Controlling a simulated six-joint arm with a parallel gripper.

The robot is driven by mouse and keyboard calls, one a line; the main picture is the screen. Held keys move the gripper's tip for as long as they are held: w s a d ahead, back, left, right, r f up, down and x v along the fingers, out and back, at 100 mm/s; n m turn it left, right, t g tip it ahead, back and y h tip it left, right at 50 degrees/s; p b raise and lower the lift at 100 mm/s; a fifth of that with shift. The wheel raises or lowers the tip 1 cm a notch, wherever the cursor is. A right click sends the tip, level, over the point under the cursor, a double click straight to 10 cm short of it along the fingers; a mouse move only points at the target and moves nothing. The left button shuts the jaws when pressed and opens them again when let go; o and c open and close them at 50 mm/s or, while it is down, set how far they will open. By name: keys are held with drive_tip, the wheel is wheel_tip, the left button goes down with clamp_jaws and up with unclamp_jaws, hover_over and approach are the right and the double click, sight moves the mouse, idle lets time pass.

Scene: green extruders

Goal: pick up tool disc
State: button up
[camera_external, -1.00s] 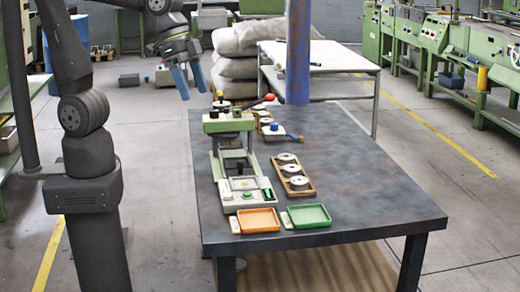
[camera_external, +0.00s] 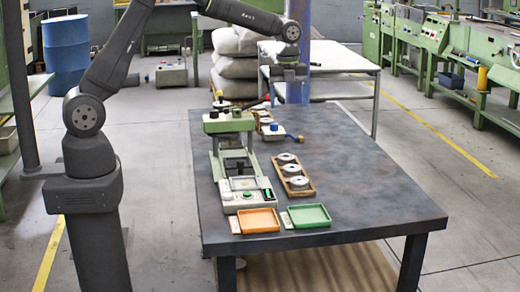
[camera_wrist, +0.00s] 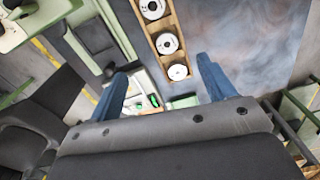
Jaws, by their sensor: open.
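Three round, light grey tool discs lie in a row in a narrow wooden tray (camera_external: 308,192) on the dark table. In the external view they are the far disc (camera_external: 287,157), the middle disc (camera_external: 291,169) and the near disc (camera_external: 298,183). In the wrist view the discs (camera_wrist: 167,43) also show between and ahead of my fingers. My gripper (camera_wrist: 162,66) is open and empty, its blue fingers wide apart. In the external view my gripper (camera_external: 291,94) hangs high above the table, beyond the tray; its fingers blend with the blue post.
A green and grey press (camera_external: 230,125) stands left of the tray. An orange tray (camera_external: 259,220) and a green tray (camera_external: 309,215) lie at the near edge. Small parts and a blue-ended tool (camera_external: 273,131) lie behind the discs. The table's right side is clear.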

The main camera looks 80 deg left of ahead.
drive_tip(key=m, duration=0.1)
hover_over(286, 156)
wheel_tip(286, 156, down, 3)
drive_tip(key=f, duration=1)
drive_tip(key=shift+d+f, duration=0.35)
drive_tip(key=shift+d, duration=0.05)
drive_tip(key=shift+a+f, duration=0.15)
drive_tip(key=shift+f, duration=1.35)
drive_tip(key=shift+a+f, duration=0.1)
drive_tip(key=shift+f, duration=1.4)
drive_tip(key=shift+r, duration=0.1)
drive_tip(key=c, duration=1.3)
drive_tip(key=shift+r, duration=0.1)
